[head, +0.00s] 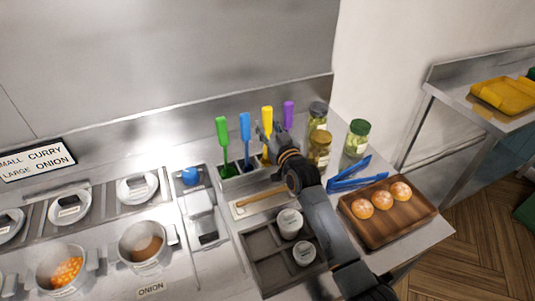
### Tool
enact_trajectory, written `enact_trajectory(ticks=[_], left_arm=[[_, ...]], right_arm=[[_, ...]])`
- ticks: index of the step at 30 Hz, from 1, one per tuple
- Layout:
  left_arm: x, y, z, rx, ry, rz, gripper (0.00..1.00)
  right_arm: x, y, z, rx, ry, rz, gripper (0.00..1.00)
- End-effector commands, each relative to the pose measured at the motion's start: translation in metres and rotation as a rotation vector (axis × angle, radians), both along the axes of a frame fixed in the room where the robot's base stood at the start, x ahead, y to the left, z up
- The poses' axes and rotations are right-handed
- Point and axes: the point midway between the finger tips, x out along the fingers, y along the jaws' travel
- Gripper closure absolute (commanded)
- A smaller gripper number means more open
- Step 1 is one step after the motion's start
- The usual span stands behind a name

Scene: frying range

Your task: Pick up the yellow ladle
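The yellow ladle (267,118) stands upright in a utensil holder (242,180) in the head view, with its handle up. Green (222,132), blue (245,128) and purple (288,112) handles stand in the same row. My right gripper (270,138) is right at the yellow handle and overlaps it in the picture. I cannot tell whether its fingers touch or grip the handle. The gripper and arm hide part of the holder and the foot of the purple handle. My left gripper is out of view.
Jars (319,148) stand right of my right gripper. Blue tongs (350,180) lie beside a wooden board (390,225) with buns. A tray (262,262) with white-lidded pots is below the holder. Pots of food (142,248) fill the left counter. The steel wall (180,125) rises behind.

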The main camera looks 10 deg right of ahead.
Motion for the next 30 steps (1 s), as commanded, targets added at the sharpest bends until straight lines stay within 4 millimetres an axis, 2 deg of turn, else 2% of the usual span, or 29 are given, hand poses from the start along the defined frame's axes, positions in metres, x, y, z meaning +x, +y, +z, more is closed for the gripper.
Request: enact_trajectory(ticks=[1,3,4,17,23,30], left_arm=[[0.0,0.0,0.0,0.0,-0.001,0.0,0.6],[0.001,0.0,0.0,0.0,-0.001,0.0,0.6],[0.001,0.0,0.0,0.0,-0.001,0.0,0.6],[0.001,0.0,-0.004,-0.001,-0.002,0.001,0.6],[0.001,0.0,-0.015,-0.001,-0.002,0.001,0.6],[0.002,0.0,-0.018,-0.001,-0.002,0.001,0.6]], right_arm=[[0.0,0.0,0.0,0.0,0.0,0.0,0.82],[0.0,0.0,0.0,0.0,0.0,0.0,0.96],[0.0,0.0,0.0,0.0,0.0,0.0,1.0],[0.0,0.0,0.007,0.001,-0.004,0.0,1.0],[0.0,0.0,0.029,0.002,-0.007,0.0,1.0],[-0.024,0.007,0.06,0.003,-0.006,0.001,1.0]])
